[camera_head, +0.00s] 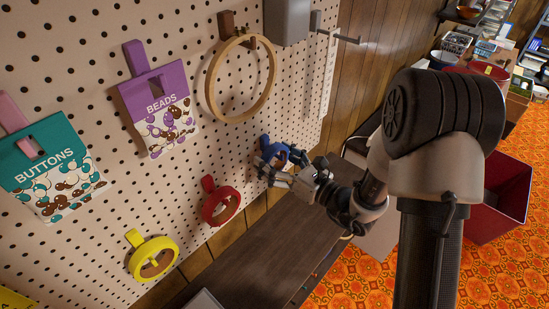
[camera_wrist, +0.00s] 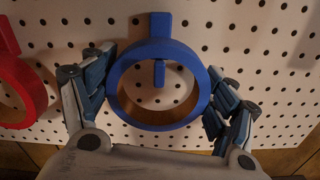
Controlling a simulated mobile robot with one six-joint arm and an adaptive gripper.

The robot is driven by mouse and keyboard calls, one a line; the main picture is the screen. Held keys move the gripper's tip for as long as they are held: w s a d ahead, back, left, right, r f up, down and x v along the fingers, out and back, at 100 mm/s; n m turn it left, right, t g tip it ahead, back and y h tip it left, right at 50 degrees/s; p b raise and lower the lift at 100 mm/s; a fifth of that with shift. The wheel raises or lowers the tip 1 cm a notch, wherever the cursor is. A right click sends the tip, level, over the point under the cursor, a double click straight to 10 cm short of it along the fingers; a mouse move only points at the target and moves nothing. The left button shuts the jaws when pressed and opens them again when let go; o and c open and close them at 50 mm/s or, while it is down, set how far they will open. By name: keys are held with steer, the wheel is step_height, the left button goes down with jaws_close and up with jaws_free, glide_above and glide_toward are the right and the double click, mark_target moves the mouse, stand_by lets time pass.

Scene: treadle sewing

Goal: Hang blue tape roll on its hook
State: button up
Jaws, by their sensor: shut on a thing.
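The blue tape roll (camera_wrist: 117,100) is between the two fingers of my gripper (camera_wrist: 153,98) in the wrist view, its open ring facing the camera. My gripper is shut on its left and right sides. The blue hook (camera_wrist: 160,24) is on the pegboard; its plate shows above the ring and its lower part shows inside the ring's opening. Whether the roll's inner edge rests on the hook, I cannot tell. In the head view, my gripper (camera_head: 273,172) is at the pegboard's lower right, partly covering the small blue roll and hook (camera_head: 268,146).
A red tape roll (camera_head: 221,206) and a yellow tape roll (camera_head: 153,259) hang to the left on the pegboard (camera_head: 90,25). A wooden hoop (camera_head: 211,85) hangs above. A dark tabletop (camera_head: 265,255) lies below; a red bin (camera_head: 505,200) stands at right.

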steer(key=shift+f+b, duration=0.3)
steer(key=shift+f, duration=0.1)
steer(key=o, duration=1.1)
steer(key=v, duration=1.2)
steer(key=shift+s, duration=0.1)
